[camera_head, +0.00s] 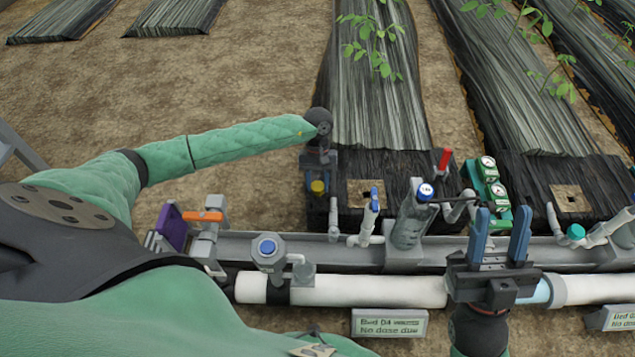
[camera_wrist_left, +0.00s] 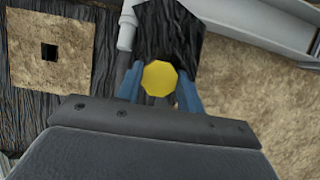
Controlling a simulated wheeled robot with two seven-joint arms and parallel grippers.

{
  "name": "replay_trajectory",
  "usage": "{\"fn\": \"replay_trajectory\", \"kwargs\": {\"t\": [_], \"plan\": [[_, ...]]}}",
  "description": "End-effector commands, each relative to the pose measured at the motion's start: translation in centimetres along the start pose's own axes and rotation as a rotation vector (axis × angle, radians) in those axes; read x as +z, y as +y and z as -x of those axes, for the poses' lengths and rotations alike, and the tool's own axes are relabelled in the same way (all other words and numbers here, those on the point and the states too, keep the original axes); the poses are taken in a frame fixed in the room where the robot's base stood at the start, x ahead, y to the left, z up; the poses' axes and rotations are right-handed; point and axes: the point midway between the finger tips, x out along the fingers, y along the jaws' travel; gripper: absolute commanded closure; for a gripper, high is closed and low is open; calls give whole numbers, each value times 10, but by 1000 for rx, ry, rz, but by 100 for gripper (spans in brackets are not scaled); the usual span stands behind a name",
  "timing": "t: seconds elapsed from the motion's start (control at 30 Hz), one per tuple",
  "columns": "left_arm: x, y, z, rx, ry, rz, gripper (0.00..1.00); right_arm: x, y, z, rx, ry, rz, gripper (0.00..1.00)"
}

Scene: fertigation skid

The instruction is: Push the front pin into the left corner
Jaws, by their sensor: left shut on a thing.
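The pin shows as a yellow cap (camera_wrist_left: 160,78) between the blue fingers of my left gripper (camera_wrist_left: 160,92) in the left wrist view. The cap also shows in the head view (camera_head: 318,186). My left gripper (camera_head: 318,188) points down and is shut on the pin, at the left edge of the black film bed end (camera_head: 345,215). A dark film corner (camera_wrist_left: 168,25) lies behind the cap in the wrist view. The pin's shaft and tip are hidden, so I cannot tell whether it touches the film. My right gripper (camera_head: 499,240) is open and empty, fingers pointing up.
A grey rail and white pipe (camera_head: 390,291) run across the front, with valves and a blue-capped fitting (camera_head: 267,247). A purple and orange item (camera_head: 172,227) stands left. Green gauges (camera_head: 488,180) stand right of centre. A square-holed brown patch (camera_wrist_left: 50,50) lies beside the gripper. Bare soil lies left.

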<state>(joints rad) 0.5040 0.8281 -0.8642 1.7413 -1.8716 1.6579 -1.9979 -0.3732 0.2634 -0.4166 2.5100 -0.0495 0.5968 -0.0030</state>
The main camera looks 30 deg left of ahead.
Motion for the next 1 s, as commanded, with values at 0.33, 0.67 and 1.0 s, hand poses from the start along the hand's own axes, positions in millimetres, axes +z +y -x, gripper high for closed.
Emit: {"fn": "replay_trajectory", "kwargs": {"t": [0.33, 0.67, 1.0], "plan": [[0, 0, 0, 0, 0, 0, 84, 0, -1, 2, -2, -2, -1, 64], [-3, 0, -7, 0, 0, 1, 84, 3, -1, 6, -1, -1, 0, 64], [-6, 0, -16, 0, 1, 1, 84, 8, -2, 13, -1, -2, 1, 64]]}}
